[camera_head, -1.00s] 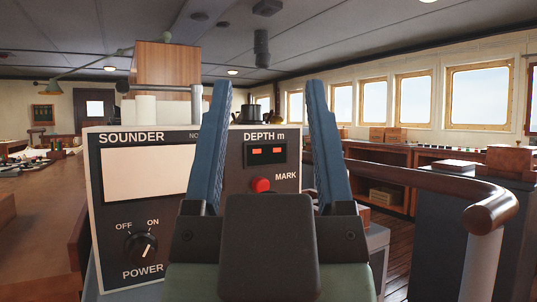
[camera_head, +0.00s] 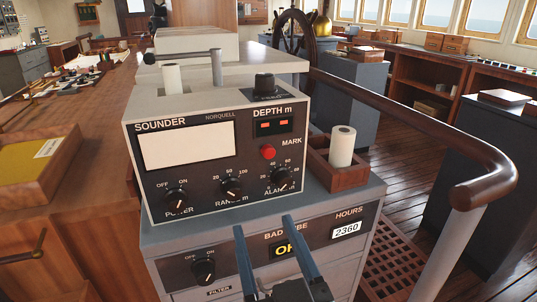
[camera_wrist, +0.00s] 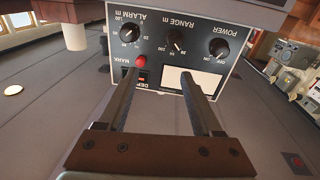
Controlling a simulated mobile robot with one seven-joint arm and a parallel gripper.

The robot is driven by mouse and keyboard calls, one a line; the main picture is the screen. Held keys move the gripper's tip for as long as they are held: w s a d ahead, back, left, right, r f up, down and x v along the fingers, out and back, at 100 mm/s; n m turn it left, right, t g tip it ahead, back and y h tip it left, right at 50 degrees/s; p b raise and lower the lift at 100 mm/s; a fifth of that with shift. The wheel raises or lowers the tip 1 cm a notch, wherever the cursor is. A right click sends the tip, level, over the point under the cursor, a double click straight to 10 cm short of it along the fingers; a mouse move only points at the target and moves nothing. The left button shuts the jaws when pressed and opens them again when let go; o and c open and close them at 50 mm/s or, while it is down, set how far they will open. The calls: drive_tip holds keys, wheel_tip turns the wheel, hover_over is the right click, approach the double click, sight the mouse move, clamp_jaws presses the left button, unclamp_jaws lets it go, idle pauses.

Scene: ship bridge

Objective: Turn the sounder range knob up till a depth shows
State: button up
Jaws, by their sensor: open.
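The grey sounder (camera_head: 190,200) has a black front panel, seen from above in the head view. Its range knob (camera_head: 231,187) is black, between the power knob (camera_head: 176,200) and the alarm knob (camera_head: 281,176). Its exact setting is too small to read surely. The depth display (camera_head: 273,125) shows two red dashes. My gripper (camera_head: 263,223) is open and empty, low in front of the panel, apart from the knobs. The wrist view shows the panel upside down, with the range knob (camera_wrist: 176,43) beyond and between my fingertips (camera_wrist: 160,72).
A red mark button (camera_head: 268,152) sits above the alarm knob. Below the sounder is a unit with an hours counter (camera_head: 346,230) and an off/on knob (camera_head: 203,268). A wooden handrail (camera_head: 420,120) runs along the right. A paper roll (camera_head: 341,147) stands in a wooden box beside the sounder.

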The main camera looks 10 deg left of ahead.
sight(235, 195)
drive_tip(key=shift+g+y, duration=0.5)
drive_tip(key=shift+g, duration=0.3)
drive_tip(key=p+x, duration=0.1)
drive_tip(key=x, duration=0.2)
drive_tip(key=f+p+x, duration=0.1)
drive_tip(key=x, duration=0.3)
drive_tip(key=a+p+x, duration=0.1)
drive_tip(key=x, duration=0.3)
drive_tip(key=shift+s+a+f, duration=0.1)
drive_tip(key=shift+s+f, duration=0.1)
drive_tip(key=shift+s, duration=0.15)
clamp_jaws()
